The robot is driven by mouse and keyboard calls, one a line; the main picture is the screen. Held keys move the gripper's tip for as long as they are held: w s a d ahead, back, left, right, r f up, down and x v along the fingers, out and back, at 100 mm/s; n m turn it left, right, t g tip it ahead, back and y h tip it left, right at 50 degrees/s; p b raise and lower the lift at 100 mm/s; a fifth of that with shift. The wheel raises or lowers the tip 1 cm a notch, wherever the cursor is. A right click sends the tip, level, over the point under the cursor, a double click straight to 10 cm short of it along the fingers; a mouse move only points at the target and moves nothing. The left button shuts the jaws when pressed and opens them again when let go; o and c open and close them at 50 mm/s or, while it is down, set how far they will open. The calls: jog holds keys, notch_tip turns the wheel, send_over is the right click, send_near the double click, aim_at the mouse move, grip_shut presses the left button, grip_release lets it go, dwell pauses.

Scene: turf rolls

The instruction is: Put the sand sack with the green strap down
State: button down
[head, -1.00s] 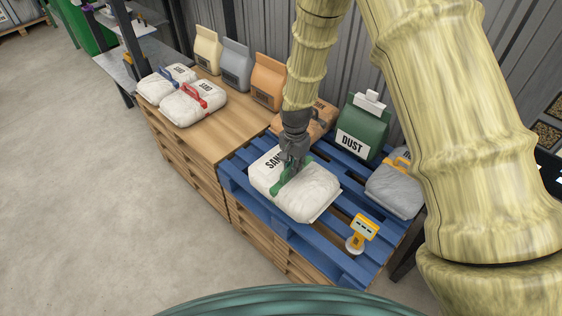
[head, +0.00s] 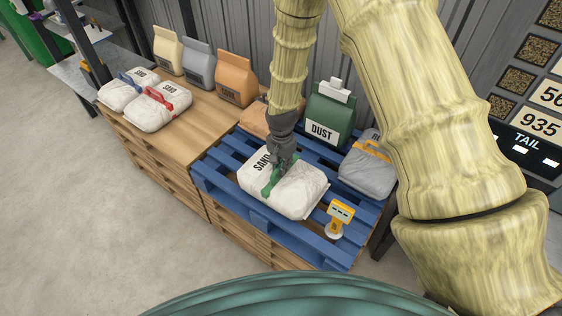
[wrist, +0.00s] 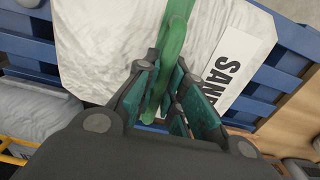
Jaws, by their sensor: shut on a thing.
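The white sand sack with the green strap (head: 297,193) is at the blue pallet (head: 231,204), near its front middle. I cannot tell for sure whether its underside rests on the slats. My gripper (head: 274,174) is above the sack and shut on its green strap. In the wrist view, the green strap (wrist: 172,45) runs between the fingers of my gripper (wrist: 168,95), with the white sack (wrist: 110,45) and its SAND label beyond. The fingers hide part of the strap.
A green DUST bag (head: 330,115), a grey sack with a yellow strap (head: 366,172) and a partly hidden orange-brown sack (head: 254,121) are behind. A small yellow device (head: 339,215) stands close at right. White sacks with red (head: 158,108) and blue (head: 128,90) straps lie left.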

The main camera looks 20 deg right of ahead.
jog(key=shift+w+f, duration=0.1)
jog(key=shift+f, duration=0.3)
jog(key=c, duration=1.5)
grip_release()
jog(key=shift+f, duration=0.15)
notch_tip(320, 180, up, 12)
jog(key=shift+b, duration=0.35)
